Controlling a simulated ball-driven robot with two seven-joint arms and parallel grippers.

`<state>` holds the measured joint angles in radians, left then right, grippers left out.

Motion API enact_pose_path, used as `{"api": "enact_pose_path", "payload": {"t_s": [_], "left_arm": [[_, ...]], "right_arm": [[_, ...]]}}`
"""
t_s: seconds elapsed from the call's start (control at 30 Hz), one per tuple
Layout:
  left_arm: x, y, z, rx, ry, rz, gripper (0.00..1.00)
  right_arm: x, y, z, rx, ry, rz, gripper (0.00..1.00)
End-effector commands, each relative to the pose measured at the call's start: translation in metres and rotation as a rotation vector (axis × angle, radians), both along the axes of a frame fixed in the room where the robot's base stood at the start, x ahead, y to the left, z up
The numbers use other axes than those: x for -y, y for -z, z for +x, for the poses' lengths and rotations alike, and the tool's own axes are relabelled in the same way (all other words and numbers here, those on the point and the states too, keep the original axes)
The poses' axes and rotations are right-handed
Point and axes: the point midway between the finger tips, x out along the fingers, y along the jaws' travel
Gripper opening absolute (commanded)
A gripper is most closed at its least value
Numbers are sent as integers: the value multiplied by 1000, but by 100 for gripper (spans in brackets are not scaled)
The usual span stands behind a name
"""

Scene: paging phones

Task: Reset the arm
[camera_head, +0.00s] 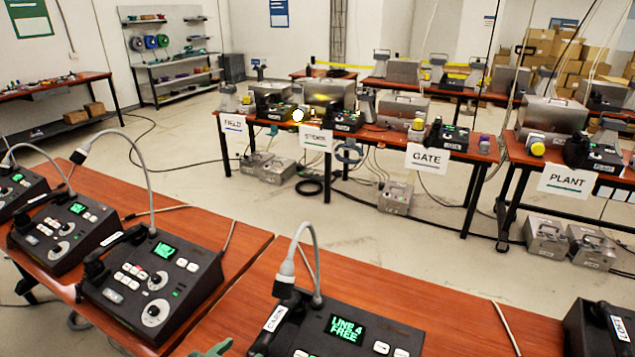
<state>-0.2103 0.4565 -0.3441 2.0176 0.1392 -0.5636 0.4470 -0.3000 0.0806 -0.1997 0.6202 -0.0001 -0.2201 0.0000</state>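Neither of my grippers can be made out in the head view, and no arm link of mine is clearly visible. A dark paging phone (350,330) stands on the near wooden table, with a gooseneck microphone and a green screen reading "LINE 4 FREE". Its handset appears to lie on its left side, under a label that seems to read "CAB". A second paging phone (160,275) stands on the table to the left, with its gooseneck raised. A small grey-green piece (213,348) shows at the bottom edge; I cannot tell what it is.
More paging phones (65,230) stand at the left. Another dark unit (600,330) is cut off at the lower right. Farther tables carry signs reading GATE (427,158) and PLANT (567,181). Bare floor (330,215) lies between the table rows, with cables and metal boxes on it.

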Motion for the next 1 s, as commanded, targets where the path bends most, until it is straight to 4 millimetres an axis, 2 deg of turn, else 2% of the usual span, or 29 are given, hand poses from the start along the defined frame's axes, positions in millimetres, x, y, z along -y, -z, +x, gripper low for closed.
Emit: {"api": "enact_pose_path", "payload": {"t_s": [0.17,0.4,0.67,0.7,0.8,1.0], "left_arm": [[-15,2,-35,-86,-45,253,54],[-60,-4,-93,-274,-101,603,54],[-108,-17,-158,-514,-130,877,54],[-104,1,-153,-521,-112,861,54],[-97,35,-150,-543,-82,831,54],[-82,110,-153,-600,-27,758,54]], "right_arm": [[0,0,0,0,0,0,0],[0,0,0,0,0,0,0],[-1,0,0,0,0,1,0],[-1,0,0,1,0,1,0],[-1,1,-1,-1,0,1,0],[-1,2,-1,-1,0,1,0]]}}
